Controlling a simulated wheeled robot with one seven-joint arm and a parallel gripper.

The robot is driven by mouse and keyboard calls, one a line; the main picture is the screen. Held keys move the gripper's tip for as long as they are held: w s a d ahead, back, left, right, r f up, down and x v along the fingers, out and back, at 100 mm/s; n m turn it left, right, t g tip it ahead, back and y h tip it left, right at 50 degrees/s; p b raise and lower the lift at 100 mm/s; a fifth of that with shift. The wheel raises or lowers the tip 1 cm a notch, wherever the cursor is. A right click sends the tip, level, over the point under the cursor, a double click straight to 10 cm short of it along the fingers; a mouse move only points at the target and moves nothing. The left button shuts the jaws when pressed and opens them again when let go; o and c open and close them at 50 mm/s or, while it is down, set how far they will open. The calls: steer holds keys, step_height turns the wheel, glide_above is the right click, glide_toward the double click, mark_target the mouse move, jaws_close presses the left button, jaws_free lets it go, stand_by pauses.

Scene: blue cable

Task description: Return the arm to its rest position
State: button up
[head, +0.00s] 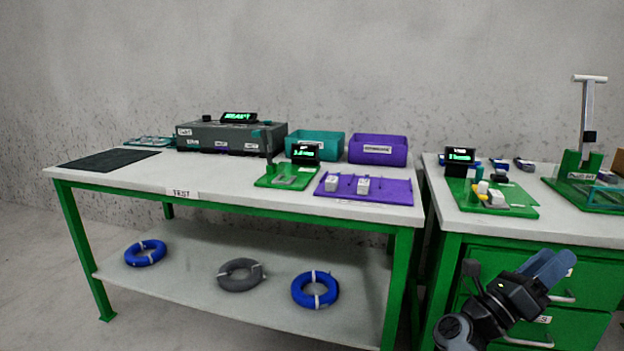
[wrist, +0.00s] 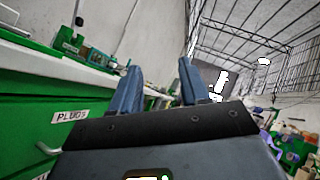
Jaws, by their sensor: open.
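My gripper (head: 548,268) is at the lower right of the head view, in front of the green drawer cabinet and apart from the benches. In the wrist view its two blue fingers (wrist: 158,88) stand apart with nothing between them. A blue cable coil (head: 145,253) lies on the lower shelf at the left. Another blue cable coil (head: 315,289) lies on the same shelf at the right, with a grey coil (head: 240,274) between them.
Wire mesh (wrist: 265,40) shows at upper right there.

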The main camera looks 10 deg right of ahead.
steer(key=s+a+f+n+t+y, duration=0.35)
steer(key=s+n+t+y, duration=0.3)
steer(key=n, duration=0.45)
steer(key=s+a+f+n+t+y, duration=0.3)
steer(key=s+a+n+t+y, duration=0.3)
steer(key=n, duration=0.5)
steer(key=s+a+f+n+t+y, duration=0.3)
steer(key=s+n+t+y, duration=0.25)
steer(key=n+t, duration=0.35)
steer(key=s+a+n+g+y, duration=0.4)
steer(key=s+a+n, duration=0.3)
steer(key=s, duration=0.4)
steer(key=s+a+n+g+y, duration=0.3)
steer(key=s+a+n+g, duration=0.3)
steer(key=s, duration=0.5)
step_height(320, 180, up, 18)
steer(key=n+t+p, duration=0.1)
steer(key=p, duration=1.6)
steer(key=shift+a+r+p, duration=0.25)
steer(key=shift+a+p, duration=0.1)
